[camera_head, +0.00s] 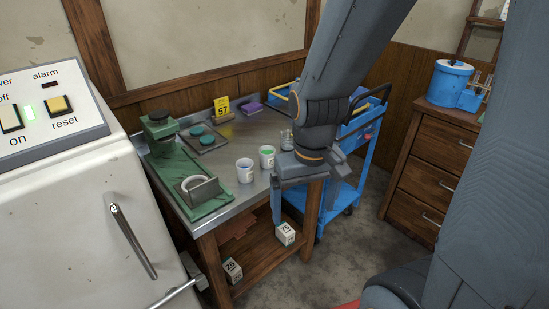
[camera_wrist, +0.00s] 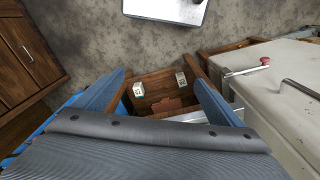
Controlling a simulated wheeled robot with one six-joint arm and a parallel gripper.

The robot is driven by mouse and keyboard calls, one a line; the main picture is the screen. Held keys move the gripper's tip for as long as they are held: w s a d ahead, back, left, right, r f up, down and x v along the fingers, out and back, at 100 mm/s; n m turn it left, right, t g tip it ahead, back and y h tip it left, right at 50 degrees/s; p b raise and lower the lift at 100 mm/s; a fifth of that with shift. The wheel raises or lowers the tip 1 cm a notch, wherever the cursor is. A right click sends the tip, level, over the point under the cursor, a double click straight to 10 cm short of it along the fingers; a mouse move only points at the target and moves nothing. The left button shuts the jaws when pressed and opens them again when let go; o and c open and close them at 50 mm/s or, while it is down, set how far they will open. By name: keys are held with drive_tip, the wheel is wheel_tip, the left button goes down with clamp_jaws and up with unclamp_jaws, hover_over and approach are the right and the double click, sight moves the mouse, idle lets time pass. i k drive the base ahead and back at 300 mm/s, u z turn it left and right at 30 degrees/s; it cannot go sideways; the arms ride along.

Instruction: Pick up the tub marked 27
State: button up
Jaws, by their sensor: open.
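No label reading 27 can be made out. My gripper (camera_head: 303,213) is open and empty, pointing down at the bench's right front edge. In the wrist view its fingers (camera_wrist: 160,78) frame the lower shelf, with both tubs beyond the tips.
The metal bench top (camera_head: 228,137) carries two white cups, one with green contents (camera_head: 267,157) and one with pale contents (camera_head: 245,170), and a green stand (camera_head: 190,185). A yellow 57 sign (camera_head: 222,106) stands behind. A blue cart (camera_head: 345,190) is close right; a white cabinet (camera_head: 90,200) is left.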

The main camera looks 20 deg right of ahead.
sight(266, 152)
drive_tip(key=z, duration=0.05)
drive_tip(key=k, duration=0.5)
drive_tip(key=u, duration=1.15)
drive_tip(key=i, duration=0.65)
drive_tip(key=z, duration=1.45)
drive_tip(key=i, duration=0.5)
drive_tip(key=u, duration=0.05)
